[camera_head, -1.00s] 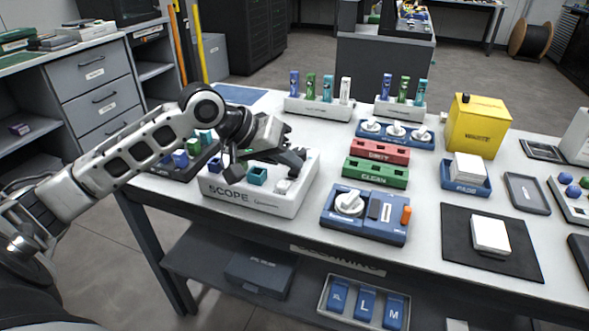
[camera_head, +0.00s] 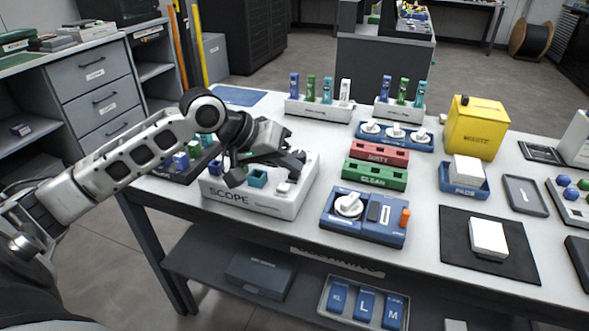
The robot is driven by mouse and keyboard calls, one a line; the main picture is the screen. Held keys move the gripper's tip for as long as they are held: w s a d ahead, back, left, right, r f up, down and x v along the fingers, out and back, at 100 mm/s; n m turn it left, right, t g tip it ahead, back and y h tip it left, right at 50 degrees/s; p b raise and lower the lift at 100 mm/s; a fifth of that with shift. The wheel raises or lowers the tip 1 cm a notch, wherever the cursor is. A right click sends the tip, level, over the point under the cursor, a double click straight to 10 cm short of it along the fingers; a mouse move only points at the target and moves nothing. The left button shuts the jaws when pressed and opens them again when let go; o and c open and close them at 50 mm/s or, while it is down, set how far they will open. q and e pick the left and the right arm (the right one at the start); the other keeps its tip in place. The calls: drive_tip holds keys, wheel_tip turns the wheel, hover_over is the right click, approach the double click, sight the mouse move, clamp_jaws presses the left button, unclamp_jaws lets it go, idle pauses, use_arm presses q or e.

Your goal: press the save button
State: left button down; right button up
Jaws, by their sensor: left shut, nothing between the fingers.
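The white scope box (camera_head: 262,203) stands at the left front of the table, with "SCOPE" printed on its front face. I cannot read a label that marks a save button. My left gripper (camera_head: 297,158) hangs just above the box's top, its fingers shut and empty, pointing right. The gripper hides the rear part of the box's top. I cannot tell whether it touches anything. My right gripper does not show.
A blue device (camera_head: 366,215) with a white knob stands right of the scope box. Behind it are red (camera_head: 380,152) and green (camera_head: 376,173) racks. A dark tray (camera_head: 175,172) with coloured pieces sits left of the box. A black mat (camera_head: 515,262) lies at the right.

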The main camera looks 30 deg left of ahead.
sight(289, 175)
use_arm(q)
drive_tip(key=shift+r+p, duration=0.65)
drive_tip(key=shift+p, duration=0.05)
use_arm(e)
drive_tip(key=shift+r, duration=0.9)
use_arm(q)
drive_tip(key=shift+r+p, duration=0.65)
drive_tip(key=shift+p, duration=0.05)
drive_tip(key=shift+r+p, duration=0.9)
drive_tip(key=shift+p, duration=0.25)
drive_tip(key=shift+r+p, duration=0.75)
drive_tip(key=shift+p, duration=0.25)
drive_tip(key=shift+r+p, duration=0.25)
drive_tip(key=shift+p, duration=0.1)
drive_tip(key=shift+f, duration=0.1)
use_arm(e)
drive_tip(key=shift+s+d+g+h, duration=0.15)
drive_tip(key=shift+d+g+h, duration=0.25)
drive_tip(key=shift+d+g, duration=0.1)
